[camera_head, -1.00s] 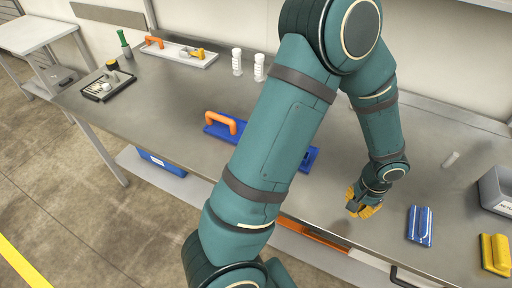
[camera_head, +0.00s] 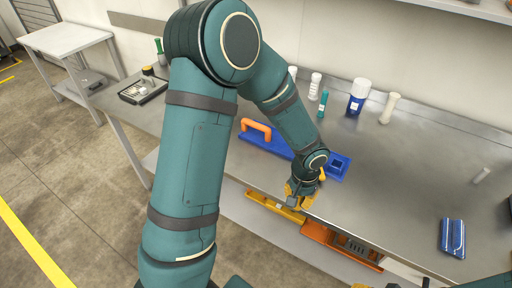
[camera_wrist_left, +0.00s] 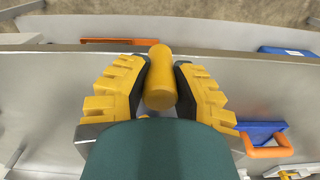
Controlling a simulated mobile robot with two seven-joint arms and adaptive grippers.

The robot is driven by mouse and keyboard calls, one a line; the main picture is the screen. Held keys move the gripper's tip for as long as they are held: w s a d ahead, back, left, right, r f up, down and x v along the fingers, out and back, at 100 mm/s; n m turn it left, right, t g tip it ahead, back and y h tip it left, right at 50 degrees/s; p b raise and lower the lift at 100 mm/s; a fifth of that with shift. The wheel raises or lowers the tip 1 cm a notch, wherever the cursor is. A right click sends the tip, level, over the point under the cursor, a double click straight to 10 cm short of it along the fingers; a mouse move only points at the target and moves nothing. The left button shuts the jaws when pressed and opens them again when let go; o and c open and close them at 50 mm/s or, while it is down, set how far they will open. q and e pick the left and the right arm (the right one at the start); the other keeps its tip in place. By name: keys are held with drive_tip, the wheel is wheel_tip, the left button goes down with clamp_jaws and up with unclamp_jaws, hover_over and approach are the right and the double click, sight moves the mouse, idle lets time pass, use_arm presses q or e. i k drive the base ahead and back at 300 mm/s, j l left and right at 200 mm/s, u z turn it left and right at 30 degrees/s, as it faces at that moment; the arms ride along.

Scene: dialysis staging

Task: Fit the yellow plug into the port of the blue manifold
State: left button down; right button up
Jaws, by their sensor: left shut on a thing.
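The yellow plug (camera_wrist_left: 160,78) is a smooth cylinder between the two fingers of my left gripper (camera_head: 302,195), which is shut on it. A bit of the plug may show beside the gripper in the head view. The blue manifold (camera_head: 262,143) lies on the bench with an orange handle on its left part and a dark square port (camera_head: 338,165) at its right end. My left gripper is in front of that right end, near the bench's front edge, apart from the port. My arm hides the manifold's middle. Yellow and dark parts at the bottom edge may be my right gripper (camera_head: 375,286), mostly cut off.
Behind the manifold stand white bottles (camera_head: 315,86), a teal one (camera_head: 323,103) and a blue-and-white one (camera_head: 357,97). A blue block (camera_head: 452,238) lies at the right. A dark tray (camera_head: 143,88) is at the far left. The bench right of the manifold is mostly clear.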

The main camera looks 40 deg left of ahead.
sight(335, 169)
drive_tip(key=u, duration=0.4)
drive_tip(key=l+u, duration=0.15)
drive_tip(key=u, duration=0.65)
drive_tip(key=k+l, duration=0.1)
drive_tip(key=l, duration=0.15)
drive_tip(key=k+l, duration=0.15)
drive_tip(key=l, duration=0.15)
drive_tip(key=z, duration=1.45)
drive_tip(key=j+z, duration=0.3)
drive_tip(key=i+j+z, duration=0.1)
drive_tip(key=j+z, duration=0.2)
drive_tip(key=j, duration=0.8)
